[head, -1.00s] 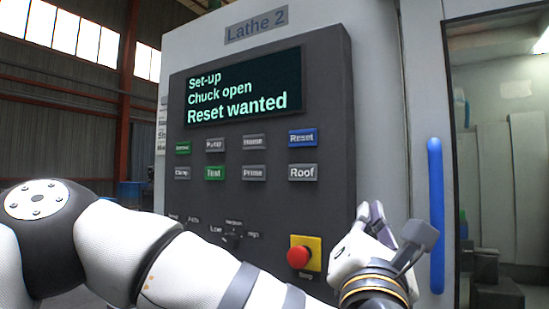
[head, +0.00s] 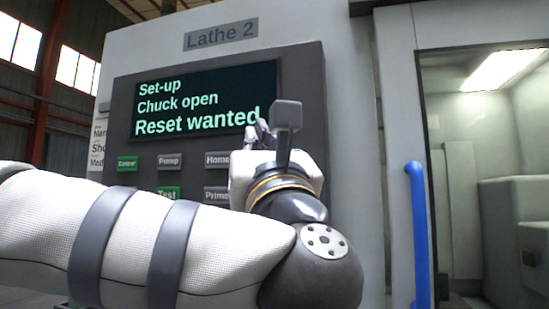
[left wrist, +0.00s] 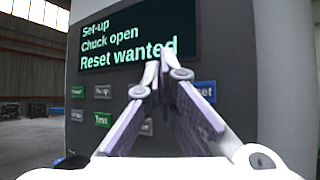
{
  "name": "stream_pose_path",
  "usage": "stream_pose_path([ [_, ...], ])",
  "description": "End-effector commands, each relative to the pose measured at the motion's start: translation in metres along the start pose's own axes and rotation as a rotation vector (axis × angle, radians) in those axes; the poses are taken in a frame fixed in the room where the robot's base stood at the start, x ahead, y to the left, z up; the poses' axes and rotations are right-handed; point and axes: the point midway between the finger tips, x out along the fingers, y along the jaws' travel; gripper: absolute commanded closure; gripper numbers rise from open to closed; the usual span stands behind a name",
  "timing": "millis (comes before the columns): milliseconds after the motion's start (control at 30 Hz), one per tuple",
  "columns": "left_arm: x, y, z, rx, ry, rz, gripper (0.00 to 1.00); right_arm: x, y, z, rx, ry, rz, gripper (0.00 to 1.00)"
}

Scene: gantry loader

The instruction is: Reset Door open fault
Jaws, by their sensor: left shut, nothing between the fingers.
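The lathe's screen (head: 205,98) reads "Set-up", "Chuck open", "Reset wanted"; no door open message shows. In the left wrist view, the blue Reset button (left wrist: 206,91) shows just right of my left fingers, partly covered by one. In the head view my gripper and arm hide it. My left gripper (head: 262,132) is shut and empty, raised in front of the panel by the screen's lower right corner. Its fingertips (left wrist: 158,62) meet over the end of the word "wanted" in the wrist view. Contact with the panel cannot be told. My right gripper is not in view.
My left arm covers the lower panel. Right of it stands a blue vertical handle (head: 418,235) by the machine's lit interior.

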Motion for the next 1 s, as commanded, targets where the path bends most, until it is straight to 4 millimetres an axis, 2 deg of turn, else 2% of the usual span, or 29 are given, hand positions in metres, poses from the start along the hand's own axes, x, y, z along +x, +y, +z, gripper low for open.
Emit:
stream_pose_path([
  [600,0.053,-0.040,-0.042,0.002,0.003,0.000,1.00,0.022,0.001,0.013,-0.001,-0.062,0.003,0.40],
  [1000,0.060,-0.044,-0.045,0.002,0.000,-0.001,1.00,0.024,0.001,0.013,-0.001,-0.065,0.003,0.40],
])
